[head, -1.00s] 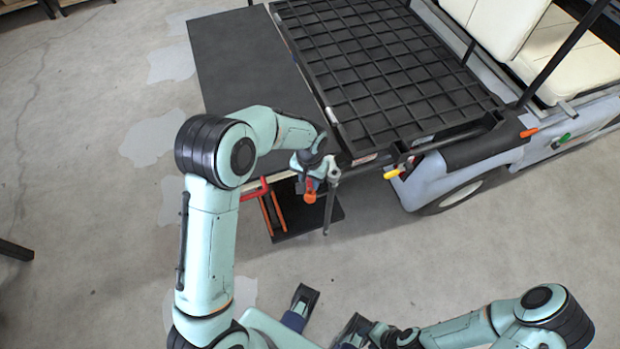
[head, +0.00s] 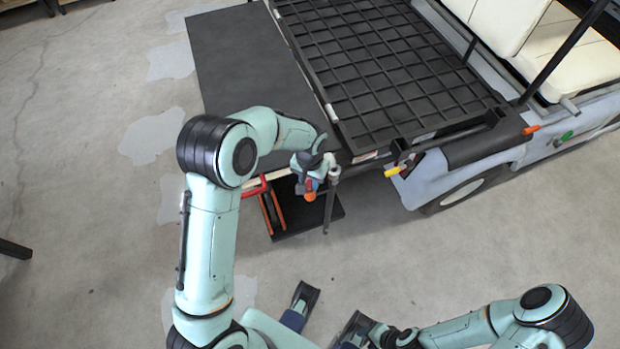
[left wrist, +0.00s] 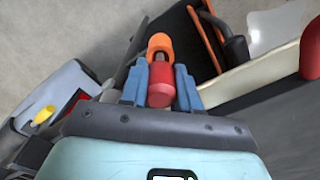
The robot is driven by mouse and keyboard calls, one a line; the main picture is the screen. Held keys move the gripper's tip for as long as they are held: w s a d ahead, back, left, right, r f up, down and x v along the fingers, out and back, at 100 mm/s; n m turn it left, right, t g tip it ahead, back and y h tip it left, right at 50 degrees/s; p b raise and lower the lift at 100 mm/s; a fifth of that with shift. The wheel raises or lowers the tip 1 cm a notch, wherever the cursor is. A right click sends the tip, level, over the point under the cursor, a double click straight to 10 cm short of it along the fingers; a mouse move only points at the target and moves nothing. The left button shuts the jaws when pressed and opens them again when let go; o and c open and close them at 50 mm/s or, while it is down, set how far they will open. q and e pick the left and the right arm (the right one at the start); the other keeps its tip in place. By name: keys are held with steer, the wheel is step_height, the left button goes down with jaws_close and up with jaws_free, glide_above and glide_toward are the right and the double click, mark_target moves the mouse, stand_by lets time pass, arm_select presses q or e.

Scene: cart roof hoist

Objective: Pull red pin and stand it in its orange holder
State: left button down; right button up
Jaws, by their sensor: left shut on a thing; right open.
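My left gripper (head: 308,185) is in front of the cart's near corner. In the left wrist view, its blue fingers (left wrist: 160,85) are shut on a red pin (left wrist: 161,90). An orange holder (left wrist: 159,45) shows just beyond the pin's end, in line with it. The orange part also shows below the gripper in the head view (head: 310,196). I cannot tell how deep the pin sits in it. A grey upright rod (head: 330,205) stands right beside the gripper. My right gripper (head: 330,315) is open and empty at the bottom of the head view.
The cart's black grid panel (head: 390,70) and a dark flat panel (head: 235,60) lie behind the gripper. A black base plate (head: 320,220) with orange strips is on the floor below. A yellow-tipped part (head: 393,171) sits to the right. The near floor is clear.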

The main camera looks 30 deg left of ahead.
arm_select(q)
steer(key=shift+f+b, duration=0.8)
steer(key=shift+f, duration=0.4)
arm_select(e)
steer(key=shift+s+f, duration=0.15)
steer(key=shift+f, duration=0.7)
arm_select(q)
steer(key=c, duration=0.7)
jaws_free()
steer(key=shift+c, duration=0.2)
steer(key=shift+r, duration=0.4)
step_height(320, 180, up, 13)
steer(key=shift+f+p, duration=0.2)
steer(key=shift+p, duration=0.85)
arm_select(e)
steer(key=shift+w+r, duration=0.2)
steer(key=shift+r, duration=0.4)
steer(key=shift+w+r, duration=0.2)
steer(key=shift+r, duration=0.35)
